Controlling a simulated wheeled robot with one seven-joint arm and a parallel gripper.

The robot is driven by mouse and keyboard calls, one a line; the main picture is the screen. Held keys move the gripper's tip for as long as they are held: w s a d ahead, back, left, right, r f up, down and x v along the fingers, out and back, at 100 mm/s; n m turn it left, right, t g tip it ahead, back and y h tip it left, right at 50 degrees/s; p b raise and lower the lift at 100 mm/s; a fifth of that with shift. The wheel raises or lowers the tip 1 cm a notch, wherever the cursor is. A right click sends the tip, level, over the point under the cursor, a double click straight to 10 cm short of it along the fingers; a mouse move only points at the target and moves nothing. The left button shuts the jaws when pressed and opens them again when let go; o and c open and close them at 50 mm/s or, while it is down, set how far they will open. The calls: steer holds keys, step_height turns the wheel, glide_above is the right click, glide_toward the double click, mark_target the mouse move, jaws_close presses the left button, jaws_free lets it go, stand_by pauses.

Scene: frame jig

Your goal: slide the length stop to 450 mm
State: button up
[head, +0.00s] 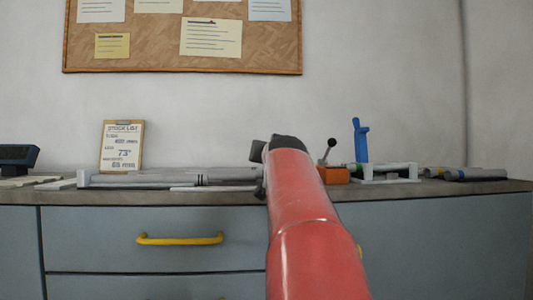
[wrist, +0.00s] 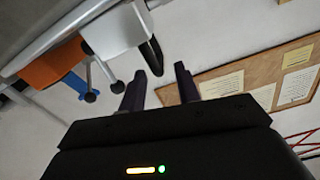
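My gripper (head: 272,150) is at the far end of my red arm, over the bench in the head view. The rail (head: 165,180) also shows in the head view, lying along the bench left of my gripper. My arm hides the stop's place there. I cannot read any scale.
An orange block (head: 335,175) with a black-knobbed lever stands right of my arm, beside a blue upright piece (head: 360,140) and a white stand (head: 388,179). Loose tubes (head: 475,174) lie far right. A clipboard (head: 122,146) leans at the wall; a dark display (head: 18,156) is far left.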

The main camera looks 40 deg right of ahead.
steer(key=shift+x, duration=2)
jaws_close()
steer(key=shift+r+p, duration=0.1)
steer(key=shift+p, duration=0.25)
